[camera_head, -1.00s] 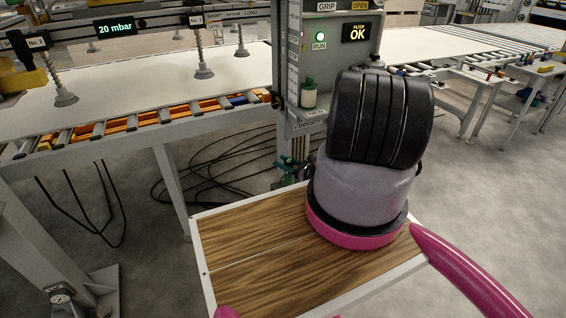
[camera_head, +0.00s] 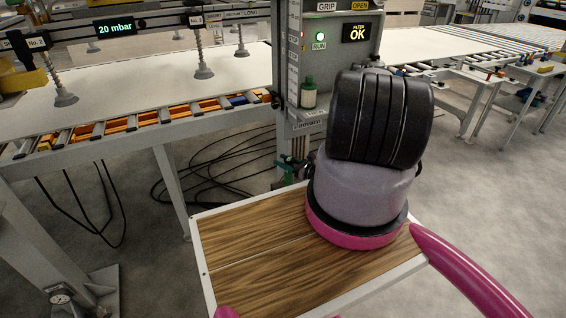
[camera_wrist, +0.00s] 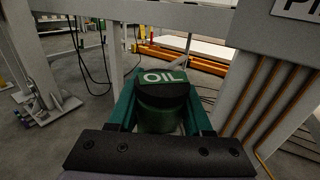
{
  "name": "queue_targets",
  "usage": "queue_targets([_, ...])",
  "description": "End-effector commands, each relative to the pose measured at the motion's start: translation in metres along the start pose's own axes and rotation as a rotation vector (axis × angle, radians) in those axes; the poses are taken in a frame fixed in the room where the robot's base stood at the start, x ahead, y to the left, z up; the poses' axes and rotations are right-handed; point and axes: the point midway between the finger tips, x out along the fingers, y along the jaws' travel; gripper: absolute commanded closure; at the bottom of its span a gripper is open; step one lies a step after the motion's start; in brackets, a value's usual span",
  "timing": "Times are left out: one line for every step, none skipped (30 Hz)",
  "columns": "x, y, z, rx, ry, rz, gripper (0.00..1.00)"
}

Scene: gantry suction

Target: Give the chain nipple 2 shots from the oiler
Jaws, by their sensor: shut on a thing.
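The oiler (camera_wrist: 162,92) is a dark green can with "OIL" in white on its top. In the wrist view it stands between the two green fingers of my gripper (camera_wrist: 160,100), which is shut on it. In the head view a small green shape (camera_head: 287,170) shows low beside the grey post, left of my arm; I cannot tell how much of it is oiler and how much gripper. My arm hides the area behind it. I cannot make out the chain nipple in either view. The oiler's spout is not visible.
A grey post with a control box (camera_head: 335,50) stands behind my arm, with a green-capped bottle (camera_head: 308,93) on its front. A roller conveyor (camera_head: 130,125) carries a white board (camera_head: 150,85) at left. Black cables (camera_head: 215,170) lie on the floor. Brown pipes (camera_wrist: 262,105) run at right.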

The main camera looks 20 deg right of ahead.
Motion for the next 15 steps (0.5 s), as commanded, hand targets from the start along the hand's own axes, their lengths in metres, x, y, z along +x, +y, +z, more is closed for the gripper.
queue_targets([0.0003,-0.0002,0.0003,0.000,-0.001,0.000,1.00])
queue_targets([0.0003,-0.0002,0.0003,0.000,-0.001,0.000,1.00])
queue_targets([0.0003,-0.0002,0.0003,0.000,-0.001,0.000,1.00])
queue_targets([0.0003,-0.0002,0.0003,0.000,-0.001,0.000,1.00])
queue_targets([0.0003,-0.0002,0.0002,0.000,-0.001,0.000,1.00])
queue_targets([0.0003,-0.0002,-0.0001,0.000,-0.001,0.000,1.00])
queue_targets([0.0003,-0.0002,-0.0003,0.000,-0.001,0.000,1.00])
queue_targets([0.0003,-0.0002,-0.0006,0.000,-0.001,0.000,1.00])
queue_targets([0.0003,-0.0002,-0.0012,0.000,-0.001,0.000,1.00])
queue_targets([0.0003,-0.0002,-0.0017,0.000,-0.001,0.000,1.00])
queue_targets([0.0003,-0.0001,-0.0023,0.000,-0.001,0.000,1.00])
queue_targets([0.0003,-0.0001,-0.0030,0.000,-0.001,0.000,1.00])
queue_targets([0.0003,-0.0002,-0.0036,0.000,-0.001,0.000,1.00])
queue_targets([0.0003,-0.0002,-0.0042,0.000,-0.001,0.000,1.00])
queue_targets([0.0003,-0.0002,-0.0050,0.000,-0.001,0.000,1.00])
